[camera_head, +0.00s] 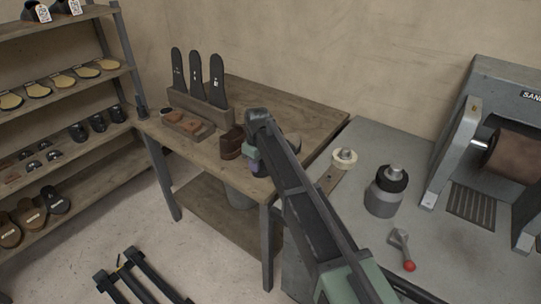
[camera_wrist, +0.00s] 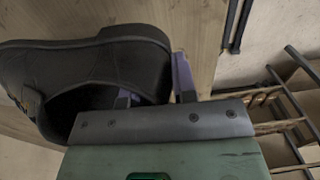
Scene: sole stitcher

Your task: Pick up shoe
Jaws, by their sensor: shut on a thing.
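In the wrist view the shoe (camera_wrist: 95,62) looks dark and fills the upper left. Its opening faces my gripper (camera_wrist: 155,90). One finger is inside the opening and the other is outside the shoe wall, so the jaws are shut on that wall. My arm hides part of the table and the far side of the shoe in the head view. I cannot tell whether the shoe touches the table.
The wooden table (camera_head: 285,100) holds a rack with black insoles (camera_head: 196,75) and brown blocks (camera_head: 184,124). Shelves (camera_head: 70,90) with shoes stand left.

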